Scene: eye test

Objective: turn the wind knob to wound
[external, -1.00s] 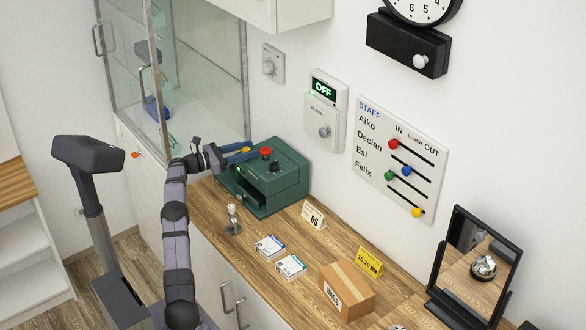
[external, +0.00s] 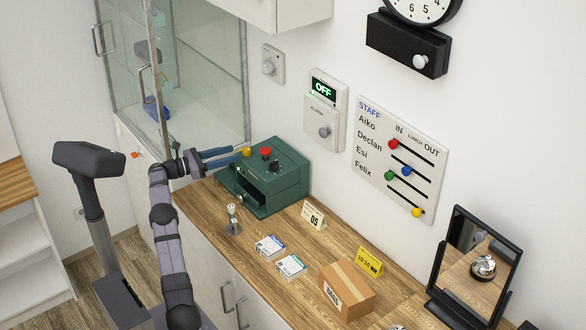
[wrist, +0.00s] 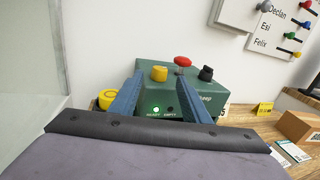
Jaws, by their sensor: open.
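A pale round knob (external: 420,62) sits on the black box (external: 395,45) below the wall clock. No label is readable on it, so I cannot tell its setting or confirm it is the wind knob. My gripper (external: 236,156) is open and empty, far to the lower left of that knob. Its blue fingers are at the left of the green machine (external: 285,186). In the wrist view the fingers (wrist: 159,75) are spread in front of the machine, with its yellow knob (wrist: 159,74) seen between them. The clock and its box are outside the wrist view.
The staff board (external: 400,155) hangs between machine and mirror (external: 478,262). Cards, a cardboard box (external: 347,291) and signs lie on the counter. A glass cabinet (external: 205,65) stands behind.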

